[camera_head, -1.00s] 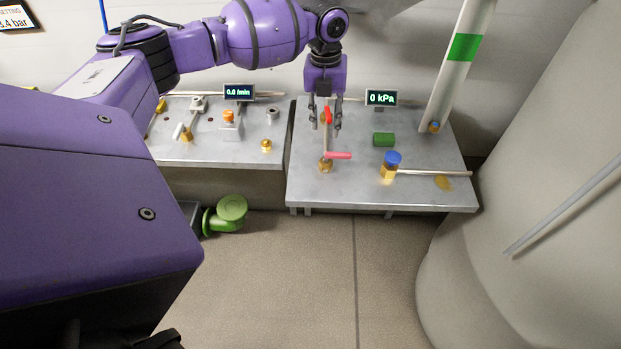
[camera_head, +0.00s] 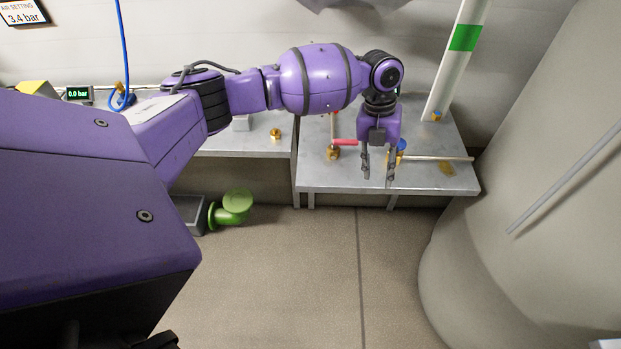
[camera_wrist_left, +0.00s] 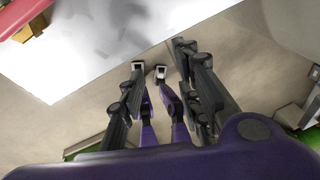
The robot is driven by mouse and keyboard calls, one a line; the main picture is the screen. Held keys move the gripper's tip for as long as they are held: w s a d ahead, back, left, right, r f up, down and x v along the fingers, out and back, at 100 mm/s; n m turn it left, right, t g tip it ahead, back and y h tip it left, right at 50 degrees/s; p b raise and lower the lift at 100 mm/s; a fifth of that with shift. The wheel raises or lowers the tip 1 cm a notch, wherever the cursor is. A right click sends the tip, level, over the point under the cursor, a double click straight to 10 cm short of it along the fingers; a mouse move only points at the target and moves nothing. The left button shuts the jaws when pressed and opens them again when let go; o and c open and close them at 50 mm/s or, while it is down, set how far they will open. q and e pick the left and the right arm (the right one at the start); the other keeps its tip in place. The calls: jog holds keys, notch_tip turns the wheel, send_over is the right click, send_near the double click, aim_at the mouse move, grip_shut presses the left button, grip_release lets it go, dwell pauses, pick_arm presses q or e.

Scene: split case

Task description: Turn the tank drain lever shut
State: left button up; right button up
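A lever with a pink-red handle (camera_head: 344,142) sits on a brass valve body (camera_head: 333,154) on the right-hand bench. Its handle points right, towards my left wrist. I see no label on it. In the left wrist view the red handle (camera_wrist_left: 22,12) shows at the upper left corner, apart from the fingers. My left gripper (camera_head: 378,177) points down, open and empty, to the right of the lever and near the bench's front edge. It also shows open in the left wrist view (camera_wrist_left: 160,62). My right gripper is not in view.
A blue-capped valve (camera_head: 402,145) is partly hidden behind my left gripper. A pipe (camera_head: 440,158) runs right from it. A large grey tank (camera_head: 540,220) stands at the right. A green pipe fitting (camera_head: 233,206) lies below the left bench (camera_head: 240,145). The floor in front is clear.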

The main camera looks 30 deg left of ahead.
pick_arm(q)
jog(key=s+d+f, duration=0.1)
jog(key=s+d, duration=0.1)
jog(key=d, duration=0.3)
jog(key=shift+d+f+h, duration=0.25)
jog(key=shift+f+h, duration=0.15)
